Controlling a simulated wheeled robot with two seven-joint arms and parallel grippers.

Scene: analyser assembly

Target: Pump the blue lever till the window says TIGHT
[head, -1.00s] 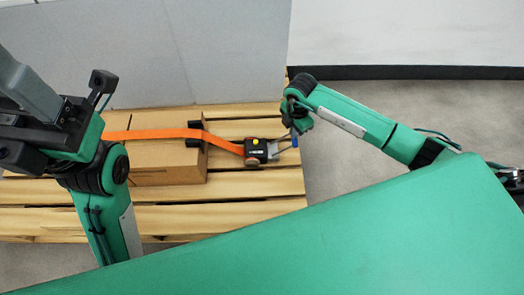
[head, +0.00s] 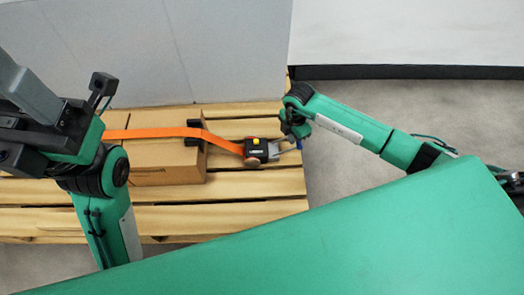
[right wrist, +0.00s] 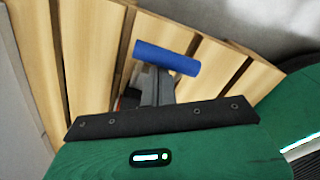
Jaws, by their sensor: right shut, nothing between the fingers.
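A black ratchet (head: 256,150) with a yellow button lies on the pallet, on an orange strap (head: 150,132). Its small window is too small to read. The lever's blue grip (head: 299,143) points to the right of the ratchet. In the right wrist view the blue grip (right wrist: 166,57) sits on a grey lever arm (right wrist: 158,88), beyond my gripper's dark edge. My right gripper (head: 294,132) is shut and empty, just above the blue grip in the picture. I cannot tell whether it touches it. My left arm is at the left; its fingers do not show.
A cardboard box (head: 165,160) with black corner pieces lies under the strap on the wooden pallet (head: 230,215). A grey panel (head: 150,50) stands behind. Grey floor (head: 345,160) is open right of the pallet.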

